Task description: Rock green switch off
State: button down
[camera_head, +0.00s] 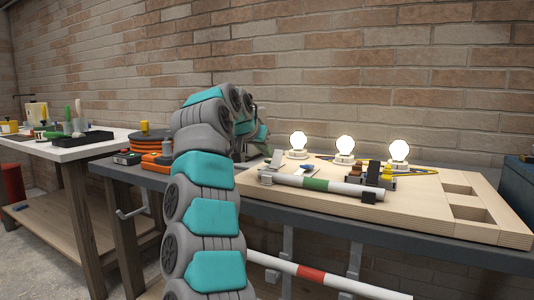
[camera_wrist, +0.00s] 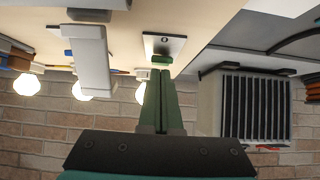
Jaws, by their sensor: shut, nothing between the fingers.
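The green switch (camera_wrist: 161,60) shows in the wrist view as a small green rocker by a pale metal plate (camera_wrist: 164,44). My gripper (camera_wrist: 162,75) is shut and empty, with its fingertips right at the switch. I cannot tell whether they touch it. In the head view my arm reaches over the left end of the wooden board (camera_head: 420,208); it hides the fingertips, and I cannot make out the green switch there. Three round bulbs, left (camera_head: 298,141), middle (camera_head: 345,145) and right (camera_head: 398,151), are lit on the board.
A grey upright lever (camera_wrist: 93,62) stands beside the switch plate, and a blue part (camera_wrist: 68,52) is near it. A white tube with a green band (camera_head: 316,184) lies along the board's front. A brick wall is behind.

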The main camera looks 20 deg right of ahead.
jog(key=f+b, duration=0.1)
jog(key=b, duration=0.3)
jog(key=shift+s+a+f+h, duration=0.1)
jog(key=shift+f+h, duration=0.2)
jog(key=shift+f, duration=0.05)
jog(key=b, duration=0.2)
jog(key=t+h+b, duration=0.1)
jog(key=b, duration=0.1)
jog(key=shift+s+a+f, duration=0.15)
jog(key=shift+a+f, duration=0.05)
jog(key=shift+f, duration=0.2)
jog(key=shift+r+p, duration=0.5)
jog(key=shift+r, duration=0.15)
jog(key=shift+r+p, duration=0.65)
jog(key=shift+r, duration=0.05)
jog(key=shift+r, duration=0.1)
